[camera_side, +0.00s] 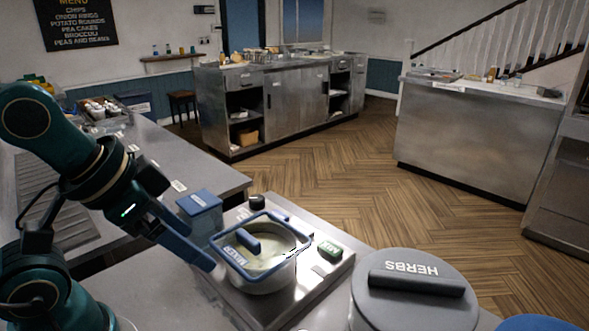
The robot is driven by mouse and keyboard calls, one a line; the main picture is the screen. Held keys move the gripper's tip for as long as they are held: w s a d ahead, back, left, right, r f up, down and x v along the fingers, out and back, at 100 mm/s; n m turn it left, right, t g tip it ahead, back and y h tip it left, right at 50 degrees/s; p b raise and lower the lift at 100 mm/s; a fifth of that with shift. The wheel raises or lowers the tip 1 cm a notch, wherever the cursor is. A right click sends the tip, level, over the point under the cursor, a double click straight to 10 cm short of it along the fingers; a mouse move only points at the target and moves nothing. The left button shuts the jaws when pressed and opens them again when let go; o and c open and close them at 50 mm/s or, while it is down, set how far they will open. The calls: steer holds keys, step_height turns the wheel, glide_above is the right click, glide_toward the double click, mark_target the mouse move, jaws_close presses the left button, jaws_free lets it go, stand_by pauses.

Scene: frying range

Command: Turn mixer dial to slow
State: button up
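The mixer is a pale bowl with a blue rim (262,281) and a MIXER label, holding a creamy mix. It stands on a metal base (312,295). A small black knob (257,201) sits at the back of the base, behind the bowl; it may be the dial, but I cannot read its setting. A green block (329,249) with white lettering is on the right of the base. My gripper (214,268) has long blue fingers pointing down and right, with the tip close to the bowl's left side. I cannot tell whether they touch the bowl or how far apart the fingers are.
A blue box (200,212) stands behind the fingers, left of the base. A grey lidded HERBS tub (413,298) is at front right. A tray of containers (103,108) sits on the left counter. Steel counters stand farther back across open floor.

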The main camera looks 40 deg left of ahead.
steer(key=w+r+m, duration=0.3)
steer(key=w+r, duration=0.2)
steer(key=w, duration=0.3)
glide_above(256, 198)
steer(key=s+d, duration=0.1)
steer(key=d, duration=0.1)
step_height(256, 198, down, 10)
steer(key=r, duration=0.1)
steer(key=shift+n+g+h, duration=0.4)
steer(key=shift+n+g, duration=0.4)
steer(key=shift+g, duration=0.1)
steer(key=f, duration=0.1)
steer(key=a+f, duration=0.1)
steer(key=f, duration=0.1)
steer(key=s+a+f, duration=0.1)
steer(key=shift+s+a+f, duration=0.1)
steer(key=shift+a+f, duration=0.15)
steer(key=shift+x, duration=2.35)
steer(key=shift+r, duration=0.1)
jaws_close()
